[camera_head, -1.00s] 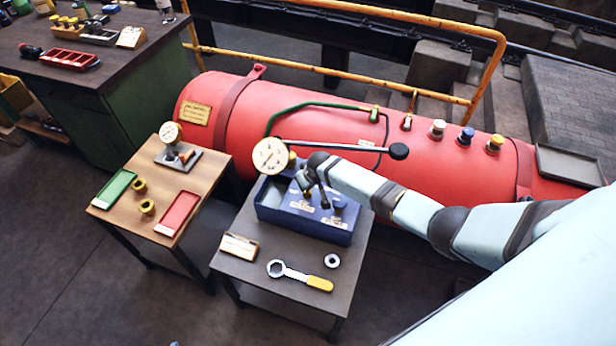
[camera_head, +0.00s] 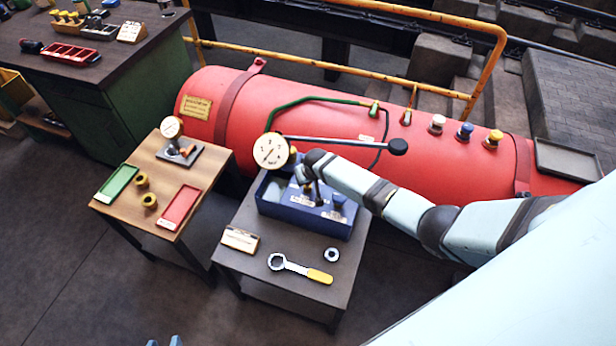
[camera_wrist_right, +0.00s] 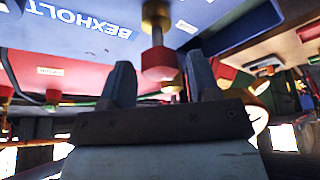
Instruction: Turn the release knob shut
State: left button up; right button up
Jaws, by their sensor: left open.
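A blue hand-pump box (camera_head: 325,228) with a white dial gauge (camera_head: 271,151) and a long black-ended lever (camera_head: 398,146) stands on the dark stand. My right gripper (camera_head: 312,187) is over the top of this box, and the knob there is mostly hidden behind it in the head view. In the right wrist view a red knob (camera_wrist_right: 159,66) on a brass stem shows between the two spread fingers of the right gripper (camera_wrist_right: 158,80), with a small gap on each side. My left gripper (camera_head: 164,342) shows only its fingertips, apart and empty, at the bottom edge.
A spanner (camera_head: 300,269) with a yellow handle, a ring nut (camera_head: 332,254) and a label plate (camera_head: 240,239) lie on the stand's front. A wooden table (camera_head: 150,225) with green and red trays stands left. A red boiler (camera_head: 340,115) lies behind.

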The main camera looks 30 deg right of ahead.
jog(key=shift+r, duration=0.1)
jog(key=v, duration=1.3)
jog(key=shift+s+r+p, duration=0.2)
jog(key=shift+r+p, duration=0.1)
jog(key=shift+p, duration=0.05)
